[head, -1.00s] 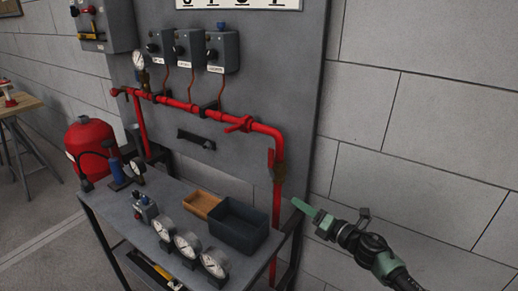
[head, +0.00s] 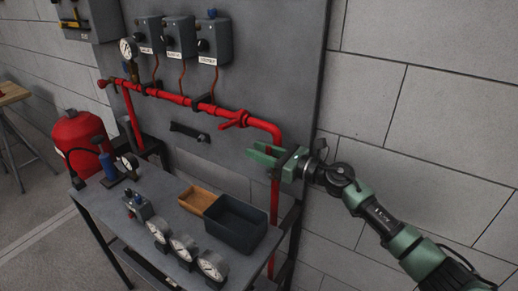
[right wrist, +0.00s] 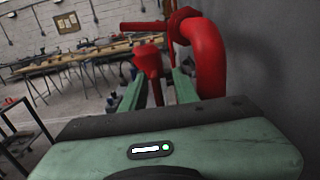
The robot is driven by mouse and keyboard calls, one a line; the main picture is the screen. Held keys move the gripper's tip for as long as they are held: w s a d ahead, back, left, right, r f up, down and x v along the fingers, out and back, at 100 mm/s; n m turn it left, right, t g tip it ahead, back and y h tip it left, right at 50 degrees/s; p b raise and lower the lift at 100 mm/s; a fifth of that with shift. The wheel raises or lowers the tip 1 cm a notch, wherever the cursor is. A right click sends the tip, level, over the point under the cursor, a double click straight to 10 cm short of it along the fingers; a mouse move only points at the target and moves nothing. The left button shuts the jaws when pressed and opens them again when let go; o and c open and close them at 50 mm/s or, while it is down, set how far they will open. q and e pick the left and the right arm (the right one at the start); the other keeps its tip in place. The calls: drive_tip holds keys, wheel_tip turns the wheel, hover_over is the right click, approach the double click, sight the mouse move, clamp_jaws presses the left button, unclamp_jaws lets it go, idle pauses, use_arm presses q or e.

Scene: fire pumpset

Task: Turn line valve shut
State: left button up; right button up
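The red line pipe (head: 175,97) runs along the grey panel and bends down at its right end. A red handle (head: 233,120) sits on its horizontal run near the bend. My right gripper (head: 257,153) is open at the downward pipe. In the right wrist view its green fingers (right wrist: 156,90) lie on either side of the red lever; contact cannot be told. My left gripper is out of view.
A grey table (head: 165,225) below holds several gauges (head: 182,247), a dark bin (head: 236,225) and a tan tray (head: 198,199). Switch boxes (head: 181,38) hang above the pipe. A red tank (head: 82,143) stands at left. The wall side at right is clear.

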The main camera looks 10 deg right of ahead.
clamp_jaws()
idle(1.4)
